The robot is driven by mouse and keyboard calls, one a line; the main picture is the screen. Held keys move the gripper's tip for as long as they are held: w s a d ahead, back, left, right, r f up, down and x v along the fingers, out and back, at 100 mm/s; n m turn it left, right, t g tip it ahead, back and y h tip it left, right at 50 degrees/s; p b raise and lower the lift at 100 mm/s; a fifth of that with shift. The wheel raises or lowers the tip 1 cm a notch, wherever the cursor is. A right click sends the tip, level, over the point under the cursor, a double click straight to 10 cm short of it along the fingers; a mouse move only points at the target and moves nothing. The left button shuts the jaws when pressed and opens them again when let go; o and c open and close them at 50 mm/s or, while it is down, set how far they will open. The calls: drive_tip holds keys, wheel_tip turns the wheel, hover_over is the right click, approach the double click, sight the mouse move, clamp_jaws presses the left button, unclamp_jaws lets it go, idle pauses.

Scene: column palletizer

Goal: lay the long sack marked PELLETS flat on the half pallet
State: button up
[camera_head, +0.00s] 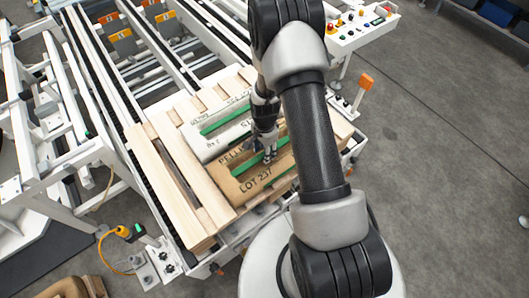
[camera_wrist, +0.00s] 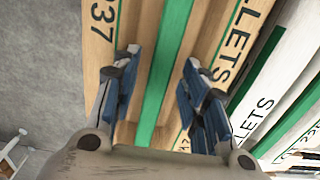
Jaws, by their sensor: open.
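The brown sack (camera_head: 240,192) marked PELLETS and LOT 237, with a green stripe, lies flat on a wooden slatted pallet (camera_head: 205,196) in the head view. It fills much of the wrist view (camera_wrist: 207,32). My gripper (camera_head: 268,157) is over this sack. In the wrist view my gripper (camera_wrist: 158,66) is open, its fingers on either side of the green stripe, with nothing visibly clamped. I cannot tell whether the fingertips touch the sack. My arm hides the sack's right part in the head view.
A white sack (camera_head: 203,144) with a green stripe lies beside the brown one, also lettered LETS in the wrist view (camera_wrist: 288,72). Conveyor rails run behind the pallet. A control panel (camera_head: 362,30) stands at the upper right. The grey floor at right is largely clear.

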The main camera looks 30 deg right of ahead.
wheel_tip(320, 180, up, 9)
drive_tip(key=p, duration=0.2)
wheel_tip(320, 180, up, 8)
drive_tip(key=n, duration=0.2)
hover_over(261, 154)
drive_tip(key=s+a+r+n+t, duration=0.1)
drive_tip(key=s+a+r+n, duration=0.1)
drive_tip(key=r, duration=0.5)
drive_tip(key=s+a+r+n+t, duration=0.1)
drive_tip(key=s+r+n, duration=0.15)
drive_tip(key=r, duration=0.35)
drive_tip(key=s+a+r+n+t, duration=0.1)
drive_tip(key=s+a+r+n, duration=0.1)
drive_tip(key=s+r+n, duration=0.2)
drive_tip(key=s+a+r+n+t, duration=0.1)
drive_tip(key=s+r+n, duration=0.4)
drive_tip(key=s, duration=0.8)
drive_tip(key=shift+a+r+t, duration=0.3)
drive_tip(key=shift+a+r, duration=0.6)
drive_tip(key=shift+r, duration=0.7)
